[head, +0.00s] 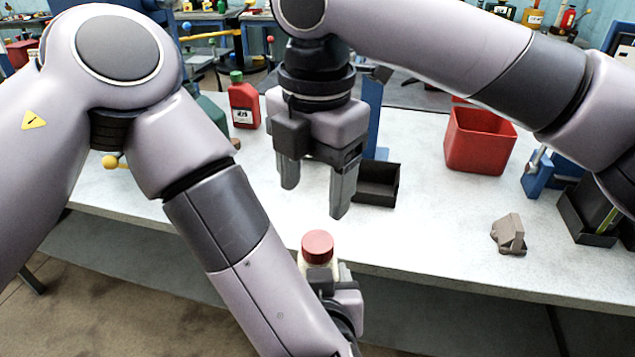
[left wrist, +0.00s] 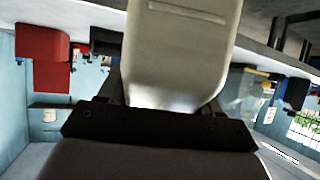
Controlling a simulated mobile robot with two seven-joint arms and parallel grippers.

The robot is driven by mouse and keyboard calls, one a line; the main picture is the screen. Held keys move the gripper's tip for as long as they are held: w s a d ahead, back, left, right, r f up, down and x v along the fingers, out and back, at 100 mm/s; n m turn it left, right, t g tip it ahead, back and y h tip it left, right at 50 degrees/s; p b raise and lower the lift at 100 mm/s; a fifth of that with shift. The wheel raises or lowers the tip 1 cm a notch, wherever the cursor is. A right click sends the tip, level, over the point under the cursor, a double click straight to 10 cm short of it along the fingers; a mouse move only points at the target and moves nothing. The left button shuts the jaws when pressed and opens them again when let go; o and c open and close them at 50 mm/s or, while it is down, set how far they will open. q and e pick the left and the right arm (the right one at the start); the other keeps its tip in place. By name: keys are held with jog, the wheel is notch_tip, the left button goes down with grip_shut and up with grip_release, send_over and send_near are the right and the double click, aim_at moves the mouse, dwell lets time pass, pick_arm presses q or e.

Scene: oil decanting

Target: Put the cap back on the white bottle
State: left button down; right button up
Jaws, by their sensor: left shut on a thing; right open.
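The white bottle (left wrist: 178,45) is held by my left gripper (head: 335,285) in front of the table's near edge. It fills the middle of the left wrist view between the dark fingers. In the head view only its pale upper part shows, below the red cap (head: 317,246). The cap sits on top of the bottle and looks about level; I cannot tell how tightly it is seated. My right gripper (head: 315,198) is open and empty, pointing down above the cap, with its fingertips clear of it. My left arm hides part of the bottle and left gripper.
A dark bin (head: 590,222) is at the right. The table's front middle is clear.

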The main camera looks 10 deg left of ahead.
aim_at(317, 241)
jog(key=shift+s+d+n, duration=0.25)
jog(key=shift+s+n, duration=0.05)
jog(key=shift+s, duration=0.15)
jog(key=shift+f, duration=3.95)
jog(key=c, duration=1.1)
